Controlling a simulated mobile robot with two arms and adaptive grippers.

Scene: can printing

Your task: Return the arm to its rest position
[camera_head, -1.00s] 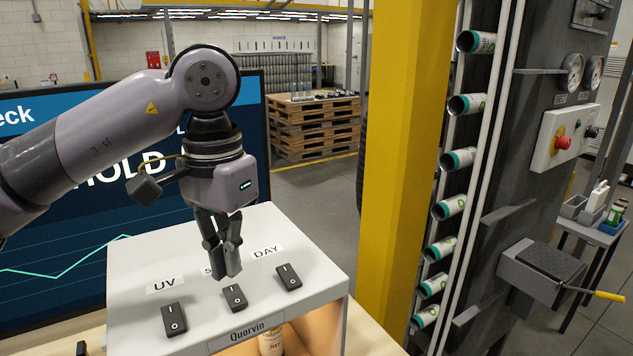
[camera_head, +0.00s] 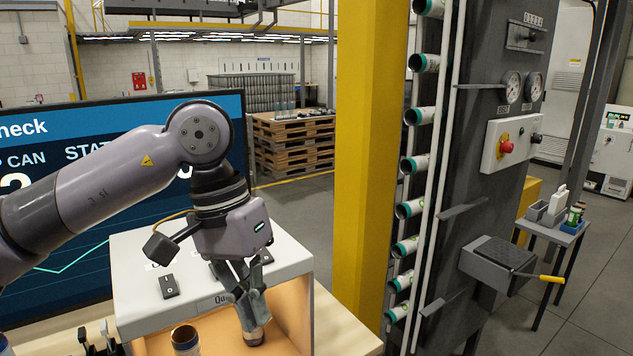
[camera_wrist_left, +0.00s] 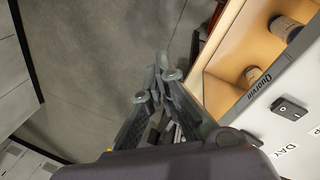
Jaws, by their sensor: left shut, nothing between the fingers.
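My left gripper (camera_head: 250,312) is shut and empty. In the head view it hangs in front of the light box labelled Quorvin (camera_head: 292,262), covering part of its top and front. In the left wrist view the shut fingers (camera_wrist_left: 158,80) point out over the grey floor, beside the box (camera_wrist_left: 225,75). One rocker switch (camera_head: 168,287) shows on the box top; the gripper hides others. A can (camera_head: 185,338) stands at the box's open front, and another (camera_head: 254,338) shows just below the fingertips. My right gripper is not in view.
A screen (camera_head: 75,190) stands behind the box. A yellow post (camera_head: 362,170) and a rack of several cans (camera_head: 413,165) rise to the right. A control panel with a red button (camera_head: 506,147) and a small side table (camera_head: 545,228) are farther right.

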